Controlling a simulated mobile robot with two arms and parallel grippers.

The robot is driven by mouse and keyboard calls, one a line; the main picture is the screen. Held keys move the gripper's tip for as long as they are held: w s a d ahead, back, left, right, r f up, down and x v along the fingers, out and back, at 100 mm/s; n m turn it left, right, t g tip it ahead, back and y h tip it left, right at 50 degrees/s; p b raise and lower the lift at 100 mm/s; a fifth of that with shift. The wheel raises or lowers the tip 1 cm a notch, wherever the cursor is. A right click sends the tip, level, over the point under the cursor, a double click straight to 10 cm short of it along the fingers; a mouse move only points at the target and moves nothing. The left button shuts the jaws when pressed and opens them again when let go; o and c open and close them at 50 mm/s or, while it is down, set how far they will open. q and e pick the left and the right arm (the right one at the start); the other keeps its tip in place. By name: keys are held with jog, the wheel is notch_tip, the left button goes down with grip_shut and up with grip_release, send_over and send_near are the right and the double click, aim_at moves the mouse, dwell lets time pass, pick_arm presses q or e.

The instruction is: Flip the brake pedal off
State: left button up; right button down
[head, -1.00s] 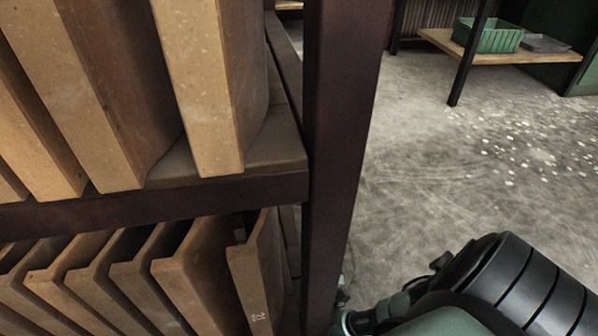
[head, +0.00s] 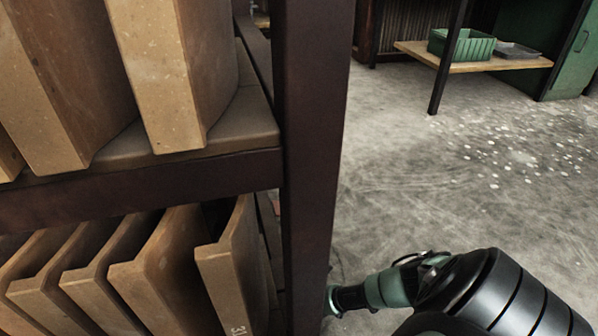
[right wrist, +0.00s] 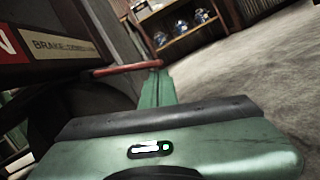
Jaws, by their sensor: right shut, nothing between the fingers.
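In the right wrist view a red bar (right wrist: 125,69), which looks like the brake pedal, sticks out sideways from a dark machine. A label reading "BRAKE" (right wrist: 65,47) is above and left of it. My right gripper (right wrist: 156,76) is shut and empty. Its green fingers reach the right end of the bar; I cannot tell whether they touch it. In the head view my right arm reaches left toward the dark post, and its gripper is not clearly visible there. My left gripper is in neither view.
A dark upright post (head: 315,140) and a rack with tan slabs (head: 160,80) on two levels fill the left of the head view. Concrete floor (head: 430,190) is open to the right. A low wooden shelf (head: 480,63) holds a green bin (head: 462,45).

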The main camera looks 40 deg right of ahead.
jog(key=shift+w+r, duration=0.1)
dwell(0.3)
jog(key=shift+d+r+n+p, duration=0.2)
jog(key=shift+n+p, duration=0.2)
jog(key=shift+p, duration=0.15)
jog(key=shift+r, duration=0.1)
jog(key=shift+s+d+r+n+t+y+p, duration=0.2)
jog(key=shift+r+n+p, duration=0.15)
jog(key=shift+n+p, duration=0.25)
jog(key=shift+s+d+r+n+t+y+p, duration=0.1)
jog(key=shift+r+n+t+y+p, duration=0.1)
jog(key=shift+r+n+p, duration=0.25)
jog(key=n+p, duration=0.1)
jog(key=r+n+y+p, duration=0.1)
jog(key=n, duration=0.1)
jog(key=r+n+p, duration=0.1)
jog(key=p, duration=0.1)
jog(key=shift+s+d+r+n+t, duration=0.1)
jog(key=shift+d+n+t, duration=0.15)
jog(key=shift+t, duration=0.15)
jog(key=shift+r+y+p, duration=0.3)
jog(key=shift+r+p, duration=0.1)
jog(key=shift+p, duration=0.25)
